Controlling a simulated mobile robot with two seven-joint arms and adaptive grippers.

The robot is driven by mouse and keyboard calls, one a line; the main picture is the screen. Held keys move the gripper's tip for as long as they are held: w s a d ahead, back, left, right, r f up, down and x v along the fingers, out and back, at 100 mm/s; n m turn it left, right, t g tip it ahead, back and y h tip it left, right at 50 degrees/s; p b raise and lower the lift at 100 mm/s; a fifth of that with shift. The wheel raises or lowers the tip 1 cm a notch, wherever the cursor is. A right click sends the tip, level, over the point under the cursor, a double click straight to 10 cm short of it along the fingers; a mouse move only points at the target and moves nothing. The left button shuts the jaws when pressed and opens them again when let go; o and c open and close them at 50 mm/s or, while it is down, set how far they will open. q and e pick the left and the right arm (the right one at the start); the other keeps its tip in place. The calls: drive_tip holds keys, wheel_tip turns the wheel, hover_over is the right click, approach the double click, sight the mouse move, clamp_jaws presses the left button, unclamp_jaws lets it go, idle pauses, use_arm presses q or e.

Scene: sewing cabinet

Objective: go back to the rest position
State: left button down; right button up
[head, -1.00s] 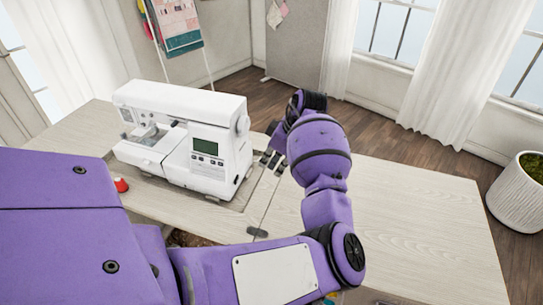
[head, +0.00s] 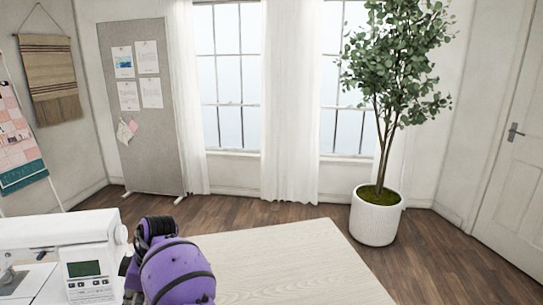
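My purple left arm shows at the bottom of the head view, beside the right end of the white sewing machine (head: 65,245). Its dark gripper (head: 130,284) is mostly hidden behind the wrist and cut off by the lower edge, so its finger opening cannot be made out. The gripper appears close to the machine's right end; whether they touch cannot be told. My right gripper is out of view.
The pale wooden table (head: 290,265) is bare to the right of my arm. A potted tree (head: 376,215) stands on the floor beyond it. A grey pinboard (head: 145,110) stands at the back left, and a door (head: 515,150) is at right.

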use_arm(q)
drive_tip(key=w+a+r+m+t+y, duration=0.1)
drive_tip(key=w+a+r+m+t, duration=0.1)
drive_tip(key=w+r+m+t, duration=0.3)
drive_tip(key=w+a+r+m+t+y, duration=0.1)
drive_tip(key=w+a+r+m+t, duration=0.2)
drive_tip(key=w, duration=0.5)
drive_tip(key=s+d+f+m+t+h+p, duration=0.1)
drive_tip(key=s+d+f+m+t+h, duration=0.2)
drive_tip(key=s+d+f+m, duration=0.6)
drive_tip(key=s+d+f+m+t+h+p, duration=0.1)
drive_tip(key=s+d+f+m+t+h, duration=0.15)
drive_tip(key=s+d+f, duration=0.75)
drive_tip(key=s+f+g, duration=0.2)
drive_tip(key=s+f, duration=0.2)
drive_tip(key=s, duration=1.1)
drive_tip(key=s+f+m+g+h+p, duration=0.1)
drive_tip(key=s+f, duration=0.3)
drive_tip(key=s, duration=1.1)
drive_tip(key=shift+f+g, duration=0.35)
drive_tip(key=shift+g, duration=0.1)
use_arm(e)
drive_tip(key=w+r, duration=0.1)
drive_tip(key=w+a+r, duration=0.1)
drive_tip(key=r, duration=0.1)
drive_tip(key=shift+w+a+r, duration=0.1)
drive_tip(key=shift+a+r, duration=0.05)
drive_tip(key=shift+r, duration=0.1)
